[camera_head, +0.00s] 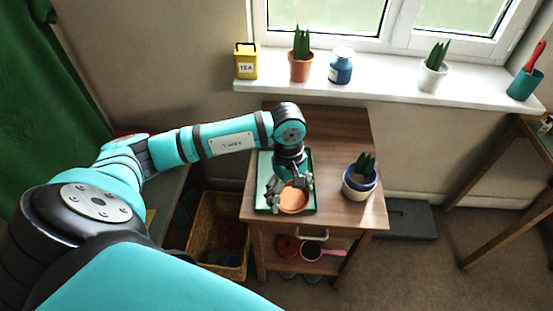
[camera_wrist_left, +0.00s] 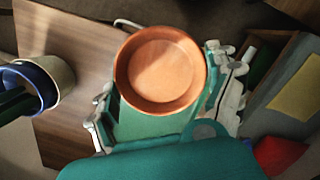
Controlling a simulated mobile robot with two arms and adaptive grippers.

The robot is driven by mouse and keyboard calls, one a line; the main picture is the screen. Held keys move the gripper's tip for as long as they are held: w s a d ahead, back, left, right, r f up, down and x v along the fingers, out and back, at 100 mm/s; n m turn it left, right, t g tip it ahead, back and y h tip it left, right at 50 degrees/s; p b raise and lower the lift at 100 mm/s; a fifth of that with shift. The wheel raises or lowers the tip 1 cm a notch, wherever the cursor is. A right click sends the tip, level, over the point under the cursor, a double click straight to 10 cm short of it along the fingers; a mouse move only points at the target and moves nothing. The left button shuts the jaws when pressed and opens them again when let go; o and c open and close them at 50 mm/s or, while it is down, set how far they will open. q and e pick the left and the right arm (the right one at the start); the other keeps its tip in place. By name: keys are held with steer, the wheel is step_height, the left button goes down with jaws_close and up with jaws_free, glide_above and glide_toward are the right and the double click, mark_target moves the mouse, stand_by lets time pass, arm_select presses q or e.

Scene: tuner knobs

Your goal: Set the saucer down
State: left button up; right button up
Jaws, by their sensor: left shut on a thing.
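The saucer (camera_head: 293,199) is a round, shallow terracotta dish with a raised rim. My left gripper (camera_head: 292,188) is shut on it, with a finger at either side. In the left wrist view the saucer (camera_wrist_left: 160,70) shows its open inside, between the fingers. It is over the green tray (camera_head: 263,185) on the wooden cabinet (camera_head: 345,130). I cannot tell whether the saucer touches the tray. The gripper and wrist hide part of the tray. My right gripper is not in view.
A potted plant in a blue and cream pot (camera_head: 359,184) stands right of the tray. The cabinet top behind it is clear. A wicker basket (camera_head: 205,225) is at lower left. The windowsill (camera_head: 390,84) holds a tea tin, pots and a blue jar.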

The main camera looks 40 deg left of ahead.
arm_select(q)
steer(key=w+a+n+t+b, duration=0.3)
steer(key=w+a+n, duration=0.6)
steer(key=n, duration=0.9)
steer(key=f, duration=0.1)
steer(key=f+g, duration=0.1)
steer(key=f, duration=0.1)
steer(key=shift+w+d+f+y+b, duration=0.25)
steer(key=shift+d+f+y+b, duration=0.05)
steer(key=shift+y+b, duration=0.1)
step_height(320, 180, down, 4)
steer(key=shift+f, duration=0.3)
steer(key=shift+f, duration=0.1)
steer(key=o, duration=1.1)
steer(key=shift+c, duration=0.2)
steer(key=shift+o, duration=0.7)
